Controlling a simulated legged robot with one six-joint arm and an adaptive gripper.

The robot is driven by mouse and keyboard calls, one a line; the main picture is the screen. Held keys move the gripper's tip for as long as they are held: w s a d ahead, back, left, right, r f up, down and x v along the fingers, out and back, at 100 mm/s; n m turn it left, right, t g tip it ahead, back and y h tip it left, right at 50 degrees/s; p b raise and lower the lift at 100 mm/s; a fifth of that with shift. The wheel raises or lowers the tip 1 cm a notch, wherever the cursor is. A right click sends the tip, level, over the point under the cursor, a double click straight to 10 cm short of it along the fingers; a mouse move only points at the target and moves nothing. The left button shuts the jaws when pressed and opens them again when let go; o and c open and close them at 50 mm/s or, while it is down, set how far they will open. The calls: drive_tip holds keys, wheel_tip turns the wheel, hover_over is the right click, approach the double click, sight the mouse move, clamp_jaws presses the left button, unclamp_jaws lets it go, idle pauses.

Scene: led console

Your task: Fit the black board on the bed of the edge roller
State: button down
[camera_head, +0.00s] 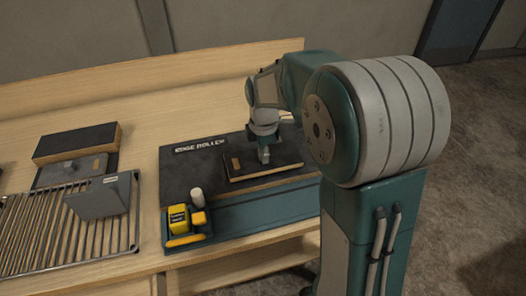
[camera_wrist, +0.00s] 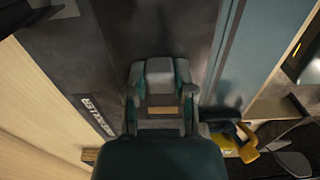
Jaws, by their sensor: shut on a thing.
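The black board (camera_head: 285,160) has a pale wooden edge and lies roughly level over the dark bed of the edge roller (camera_head: 185,175). My gripper (camera_head: 264,158) points down and is shut on the board near its middle. In the wrist view, my gripper (camera_wrist: 162,108) hides part of the dark board (camera_wrist: 180,30), and a small wood-coloured patch shows between its fingers. The "EDGE ROLLER" label (camera_head: 199,146) is behind and left of the board. I cannot tell whether the board rests fully on the bed or is slightly above it.
A yellow device (camera_head: 179,218) and a white cylinder (camera_head: 196,195) stand at the console's front left. Further left are a slatted rack (camera_head: 60,235), a grey angled block (camera_head: 100,200) and another black-topped wooden block (camera_head: 77,143). Bare bench (camera_head: 150,125) lies behind the console.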

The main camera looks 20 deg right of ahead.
drive_tip(key=shift+f, duration=0.85)
idle(0.8)
drive_tip(key=shift+c, duration=1.8)
unclamp_jaws()
wheel_tip(320, 180, up, 12)
drive_tip(key=shift+f, duration=0.1)
drive_tip(key=s+r+m+t, duration=0.2)
drive_tip(key=s+m+t, duration=0.3)
drive_tip(key=s+m, duration=1.3)
drive_tip(key=s, duration=0.4)
drive_tip(key=shift+t, duration=0.3)
